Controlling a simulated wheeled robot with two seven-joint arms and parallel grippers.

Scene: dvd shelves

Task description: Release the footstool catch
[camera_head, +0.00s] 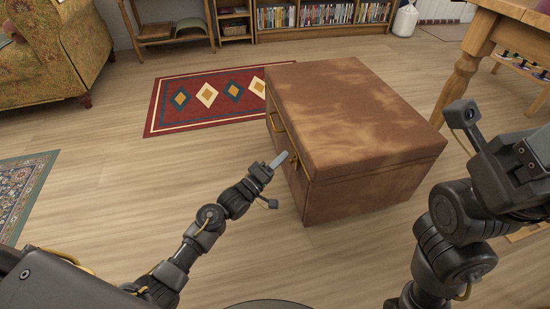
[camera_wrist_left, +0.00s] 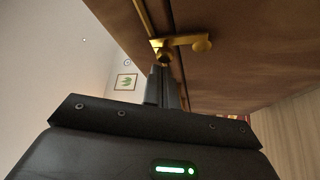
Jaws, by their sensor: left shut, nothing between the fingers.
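The footstool (camera_head: 362,118) is a brown, box-shaped piece with a lid, standing on the wooden floor right of centre in the head view. Its brass catch (camera_head: 294,158) is on the left-facing side near the front corner. In the left wrist view the catch (camera_wrist_left: 188,43) shows as a brass lever with a round knob, just below the lid seam. My left gripper (camera_head: 281,159) is shut and empty, its fingertips close to the catch. In the wrist view the fingertips (camera_wrist_left: 163,75) lie just under the catch pivot; I cannot tell if they touch. My right gripper's fingers are out of view.
A brass handle (camera_head: 277,118) is on the same side of the footstool. A red rug (camera_head: 208,98) lies behind it. A wooden table (camera_head: 465,70) stands at right, a patterned armchair (camera_head: 50,50) at left. Floor left of the footstool is clear.

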